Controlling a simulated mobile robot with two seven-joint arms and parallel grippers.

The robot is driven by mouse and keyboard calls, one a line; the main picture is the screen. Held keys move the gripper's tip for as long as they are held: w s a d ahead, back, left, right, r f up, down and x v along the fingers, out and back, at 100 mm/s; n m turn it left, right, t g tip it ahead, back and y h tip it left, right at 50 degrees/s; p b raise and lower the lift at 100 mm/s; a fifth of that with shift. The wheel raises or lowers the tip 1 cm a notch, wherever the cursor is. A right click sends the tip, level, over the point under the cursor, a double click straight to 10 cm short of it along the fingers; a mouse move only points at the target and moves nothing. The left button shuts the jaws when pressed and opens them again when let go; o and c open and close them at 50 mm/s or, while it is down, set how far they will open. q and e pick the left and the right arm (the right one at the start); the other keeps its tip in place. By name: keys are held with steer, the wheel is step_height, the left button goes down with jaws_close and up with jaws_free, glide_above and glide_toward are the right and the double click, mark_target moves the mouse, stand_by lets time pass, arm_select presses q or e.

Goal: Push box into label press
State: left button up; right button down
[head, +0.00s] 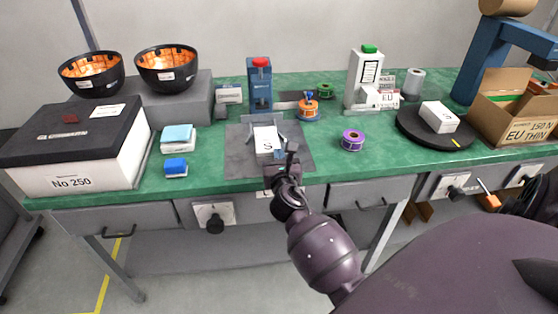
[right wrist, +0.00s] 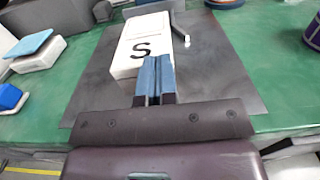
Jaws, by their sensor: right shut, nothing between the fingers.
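The white box (head: 264,140) marked S lies on a dark grey mat (head: 240,160) at the table's front. It also shows in the right wrist view (right wrist: 128,62). The label press, seemingly the blue upright unit with a red top (head: 260,88), stands just behind the mat. My right gripper (head: 287,152) is shut and empty, low at the box's near right side. In the right wrist view its blue fingertips (right wrist: 155,62) overlap the box's near edge; I cannot tell if they touch. My left gripper is not in view.
An orange spool (head: 308,110) and a purple spool (head: 352,140) stand right of the mat. Blue and white blocks (head: 176,167) and a large box marked No 250 (head: 80,182) are at left. A black turntable (head: 408,126) holds another white box at right.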

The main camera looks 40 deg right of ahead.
mark_target(274, 134)
steer(key=shift+w+d, duration=0.15)
steer(key=shift+w, duration=0.1)
steer(key=x, duration=1)
steer(key=shift+d, duration=0.1)
steer(key=shift+r, duration=0.1)
steer(key=shift+s, duration=0.1)
